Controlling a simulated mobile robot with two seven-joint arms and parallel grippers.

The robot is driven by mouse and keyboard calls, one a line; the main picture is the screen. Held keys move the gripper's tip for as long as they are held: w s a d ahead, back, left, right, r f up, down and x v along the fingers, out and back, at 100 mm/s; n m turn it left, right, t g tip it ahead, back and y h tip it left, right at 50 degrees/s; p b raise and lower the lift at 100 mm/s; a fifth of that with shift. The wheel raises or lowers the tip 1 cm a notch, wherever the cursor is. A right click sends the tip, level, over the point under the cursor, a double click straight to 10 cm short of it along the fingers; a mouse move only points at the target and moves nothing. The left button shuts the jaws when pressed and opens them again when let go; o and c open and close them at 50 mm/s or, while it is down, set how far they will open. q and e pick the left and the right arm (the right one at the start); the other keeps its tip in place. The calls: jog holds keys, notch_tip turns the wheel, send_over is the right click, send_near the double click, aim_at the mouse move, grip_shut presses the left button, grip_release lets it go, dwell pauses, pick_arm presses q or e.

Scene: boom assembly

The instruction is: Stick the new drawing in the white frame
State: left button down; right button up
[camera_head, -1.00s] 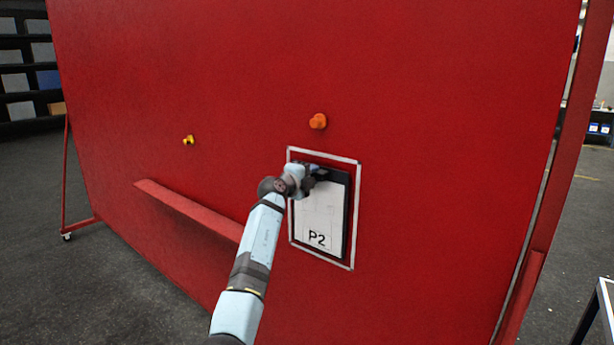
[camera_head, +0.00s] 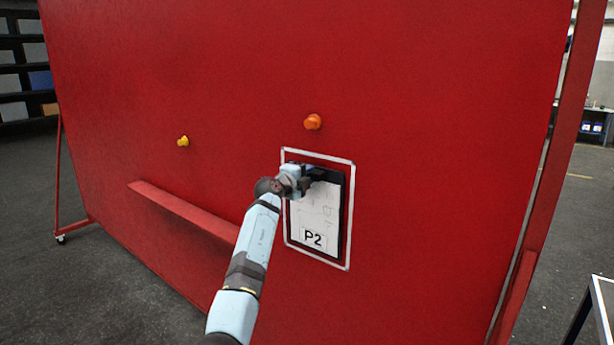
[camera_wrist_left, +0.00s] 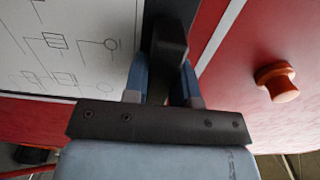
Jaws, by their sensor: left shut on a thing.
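The drawing (camera_head: 318,218) is a white sheet with line diagrams, a dark border and a "P2" label. In the head view it stands upright inside the white frame (camera_head: 348,213) on the red board. I cannot tell whether its back touches the board. My left gripper (camera_head: 312,175) is shut on the drawing at its upper edge and hides part of that edge. The left wrist view shows the drawing (camera_wrist_left: 75,45) at the left and the fingers (camera_wrist_left: 163,82) around a dark grip piece on its border. My right gripper is not in view.
The red board (camera_head: 430,120) fills most of the head view. An orange knob (camera_head: 313,122) sits above the frame and a yellow knob (camera_head: 183,141) farther left. A red ledge (camera_head: 180,208) juts out at the lower left. A table corner (camera_head: 603,300) shows at the lower right.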

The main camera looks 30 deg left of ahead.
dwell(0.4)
pick_arm(q)
jog(key=c, duration=0.8)
grip_release()
jog(key=shift+c, duration=0.2)
